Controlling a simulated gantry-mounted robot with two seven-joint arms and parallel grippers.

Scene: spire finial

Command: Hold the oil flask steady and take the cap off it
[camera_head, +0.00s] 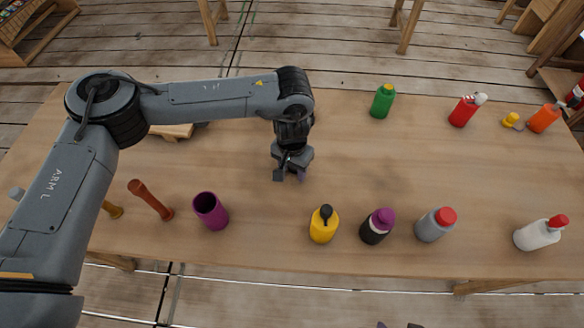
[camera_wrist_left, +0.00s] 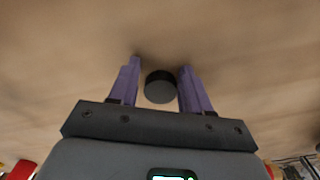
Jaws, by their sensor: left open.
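My left gripper (camera_head: 290,178) is low over the middle of the table, pointing down. In the left wrist view its two purple fingers (camera_wrist_left: 160,85) are apart. A dark round, cylinder-like thing (camera_wrist_left: 160,88) shows between them, with gaps on both sides; what it belongs to is hidden. I cannot tell for sure which bottle is the oil flask. A yellow bottle with a black spouted top (camera_head: 323,226) stands in front of the gripper, to its right, apart from it. Only small dark tips, possibly of my right gripper (camera_head: 397,325), show at the bottom edge.
Near the front are a purple cup (camera_head: 210,211), a black bottle with purple cap (camera_head: 376,229), a grey bottle (camera_head: 432,227) and a white bottle (camera_head: 536,235). Behind are a green bottle (camera_head: 382,103) and a red bottle (camera_head: 463,112). The table's (camera_head: 420,165) centre right is clear.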

